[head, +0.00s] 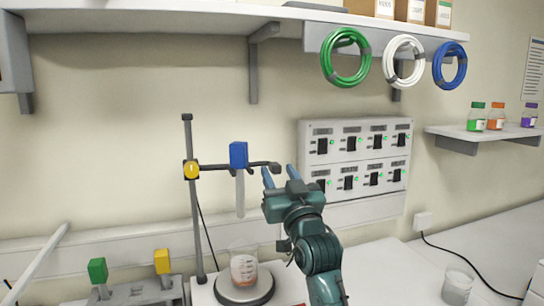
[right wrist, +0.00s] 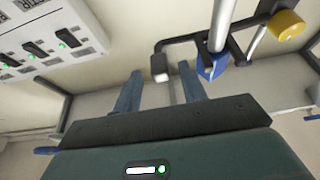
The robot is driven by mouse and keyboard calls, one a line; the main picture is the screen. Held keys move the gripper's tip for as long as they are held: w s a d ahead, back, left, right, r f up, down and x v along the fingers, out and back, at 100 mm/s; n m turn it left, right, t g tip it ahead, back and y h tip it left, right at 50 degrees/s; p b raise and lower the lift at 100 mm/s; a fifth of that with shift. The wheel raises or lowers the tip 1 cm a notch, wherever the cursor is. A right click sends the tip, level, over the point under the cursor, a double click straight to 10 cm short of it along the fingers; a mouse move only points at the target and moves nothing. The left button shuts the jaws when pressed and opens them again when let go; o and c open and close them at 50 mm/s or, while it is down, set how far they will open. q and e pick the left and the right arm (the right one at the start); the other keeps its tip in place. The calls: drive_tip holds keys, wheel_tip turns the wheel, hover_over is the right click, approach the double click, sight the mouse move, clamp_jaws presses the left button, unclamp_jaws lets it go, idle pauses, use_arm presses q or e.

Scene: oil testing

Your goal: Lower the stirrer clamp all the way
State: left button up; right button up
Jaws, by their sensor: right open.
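The stirrer clamp is a dark horizontal arm (head: 215,167) fixed to an upright rod (head: 194,225) by a yellow knob (head: 191,170). A blue block (head: 238,154) sits on the arm, with a pale tube hanging below it. The clamp sits high on the rod, well above a beaker (head: 244,268). My right gripper (head: 280,175) is open at the arm's right end. In the right wrist view, the arm's pale-faced end (right wrist: 160,75) appears between the open fingers; contact cannot be told. The yellow knob (right wrist: 286,25) and blue block (right wrist: 212,68) also show there. My left gripper is not in view.
The beaker stands on a round hotplate (head: 245,290). Green (head: 97,271) and yellow (head: 162,261) blocks stand at lower left. A switch panel (head: 312,150) is on the wall behind my right gripper. Another beaker (head: 457,287) stands at right on the bench.

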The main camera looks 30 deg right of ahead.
sight(273, 163)
drive_tip(key=shift+p+x, duration=0.45)
drive_tip(key=shift+x, duration=1.9)
drive_tip(key=shift+f, duration=0.1)
clamp_jaws()
drive_tip(key=shift+f, duration=0.1)
